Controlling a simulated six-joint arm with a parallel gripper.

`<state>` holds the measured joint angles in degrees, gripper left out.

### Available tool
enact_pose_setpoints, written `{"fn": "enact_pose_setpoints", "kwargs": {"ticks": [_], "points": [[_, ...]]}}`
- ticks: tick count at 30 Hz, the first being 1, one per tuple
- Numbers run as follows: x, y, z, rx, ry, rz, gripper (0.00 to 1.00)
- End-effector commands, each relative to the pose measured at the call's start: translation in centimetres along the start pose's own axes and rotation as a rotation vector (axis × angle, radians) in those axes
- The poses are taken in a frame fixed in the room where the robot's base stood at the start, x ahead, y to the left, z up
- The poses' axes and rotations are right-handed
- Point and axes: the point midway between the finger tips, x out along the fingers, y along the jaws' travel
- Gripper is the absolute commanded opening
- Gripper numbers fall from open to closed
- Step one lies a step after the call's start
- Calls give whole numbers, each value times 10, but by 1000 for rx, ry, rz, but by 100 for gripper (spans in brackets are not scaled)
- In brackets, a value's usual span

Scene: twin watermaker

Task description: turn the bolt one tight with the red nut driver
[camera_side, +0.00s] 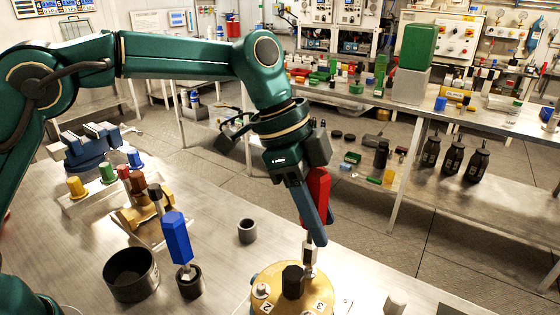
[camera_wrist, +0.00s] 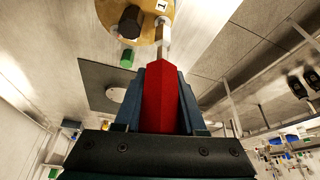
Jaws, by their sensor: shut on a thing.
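My gripper (camera_side: 316,218) is shut on the red handle of the nut driver (camera_side: 318,188), which points down, slightly tilted. In the wrist view the red handle (camera_wrist: 162,100) sits between my two fingers, with its metal shaft (camera_wrist: 165,38) reaching the brass disc (camera_wrist: 148,28). In the side view the driver's socket end (camera_side: 309,258) is at the back edge of the round brass part (camera_side: 265,280). The label 1 (camera_wrist: 162,5) shows beside the socket end in the wrist view. Bolt one is hidden at the socket; I cannot tell whether the socket is fully seated.
A black hexagonal knob (camera_side: 293,281) stands on the brass part, close to the driver. A blue nut driver (camera_side: 177,238) stands in a small black cup (camera_side: 190,286). A wide black cup (camera_side: 131,283) and a grey ring (camera_side: 247,232) are to the left. A blue vise (camera_side: 88,148) stands farther back.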

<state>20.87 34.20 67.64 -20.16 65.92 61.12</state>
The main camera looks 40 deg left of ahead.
Motion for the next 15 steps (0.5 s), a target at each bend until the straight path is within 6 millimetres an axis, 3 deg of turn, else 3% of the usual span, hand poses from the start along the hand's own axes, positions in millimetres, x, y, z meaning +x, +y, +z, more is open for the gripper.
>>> {"fn": "enact_pose_setpoints", "kwargs": {"ticks": [9,15], "points": [[-23,-3,-10,-370,3,-160,0],[-32,-5,-14,-518,2,-218,0]]}}
